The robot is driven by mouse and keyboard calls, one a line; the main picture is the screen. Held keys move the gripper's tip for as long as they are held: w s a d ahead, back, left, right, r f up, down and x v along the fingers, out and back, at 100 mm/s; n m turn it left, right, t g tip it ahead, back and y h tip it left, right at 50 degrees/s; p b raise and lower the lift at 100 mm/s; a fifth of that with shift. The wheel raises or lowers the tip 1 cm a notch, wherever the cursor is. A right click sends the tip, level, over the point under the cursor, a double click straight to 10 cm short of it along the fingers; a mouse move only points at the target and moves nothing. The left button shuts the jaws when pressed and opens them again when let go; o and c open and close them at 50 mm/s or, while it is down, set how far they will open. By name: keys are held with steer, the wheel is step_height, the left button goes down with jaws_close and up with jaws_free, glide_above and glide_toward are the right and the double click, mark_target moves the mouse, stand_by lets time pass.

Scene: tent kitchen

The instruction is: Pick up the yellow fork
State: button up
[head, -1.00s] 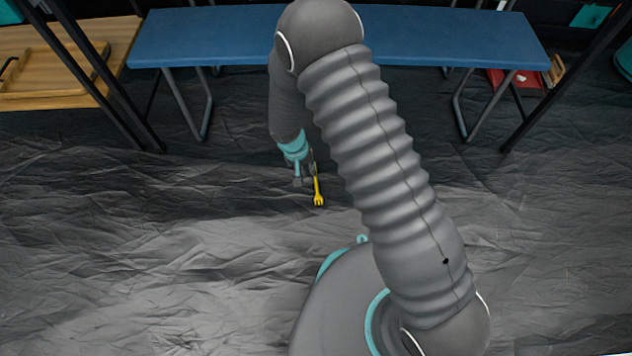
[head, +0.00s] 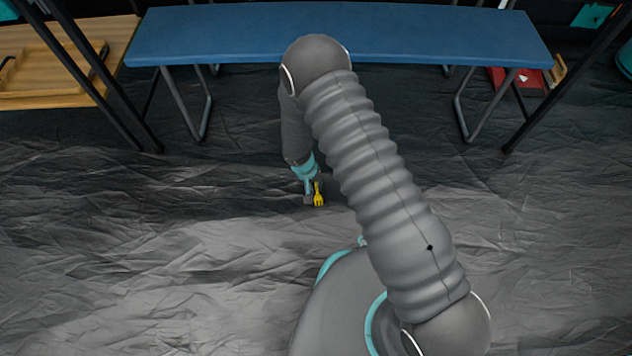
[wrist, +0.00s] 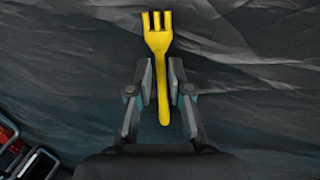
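The yellow fork (head: 319,199) lies on the dark crumpled floor sheet, below my arm in the head view. In the wrist view the fork (wrist: 161,50) has its tines toward the top and its handle running down between my fingers. My gripper (wrist: 163,80) is open, with one finger on each side of the handle and a narrow gap showing beside it. In the head view my gripper (head: 312,196) is low over the fork and hides most of its handle. I cannot tell how high the fingertips are above the floor.
A blue bench (head: 200,38) stands behind, on grey legs. A wooden table (head: 110,45) with a tray is at the left. A red object (head: 500,78) lies under the bench's right end. The floor around the fork is clear.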

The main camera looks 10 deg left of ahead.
steer(key=shift+d+f, duration=0.1)
steer(key=shift+f, duration=0.6)
jaws_close()
